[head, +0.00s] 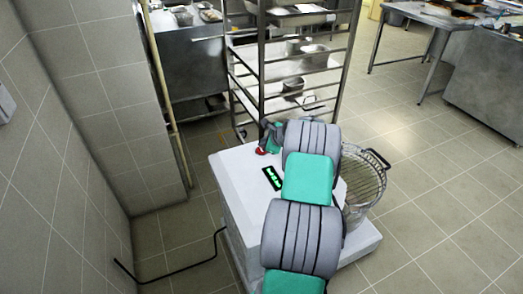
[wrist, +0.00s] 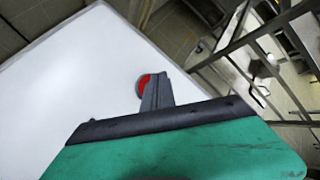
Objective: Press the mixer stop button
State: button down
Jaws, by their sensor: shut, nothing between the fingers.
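The mixer is a white box (head: 235,172) with a dark panel and green display (head: 272,178) on its top. The red stop button (head: 261,151) shows as a small red patch at the far part of that top, partly hidden by my arm and gripper. In the wrist view, the red button (wrist: 142,86) shows beside the dark fingers of my gripper (wrist: 158,88), which cover its right part. The fingers are shut with nothing between them. I cannot tell whether the fingertips touch the button or are just above it.
A metal bowl with a wire guard (head: 362,180) sits at the mixer's right. A steel rack (head: 300,65) with trays stands close behind. A tiled wall (head: 62,150) is at left, and a black cable (head: 170,272) runs from it. Open floor (head: 440,200) lies at right.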

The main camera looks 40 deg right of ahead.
jog(key=shift+f, duration=0.1)
dwell(0.3)
jog(key=shift+f, duration=0.35)
jog(key=shift+f+b, duration=0.45)
dwell(0.5)
jog(key=shift+r+p, duration=0.6)
jog(key=shift+r, duration=0.3)
notch_tip(320, 180, up, 5)
jog(key=p, duration=0.3)
dwell(0.7)
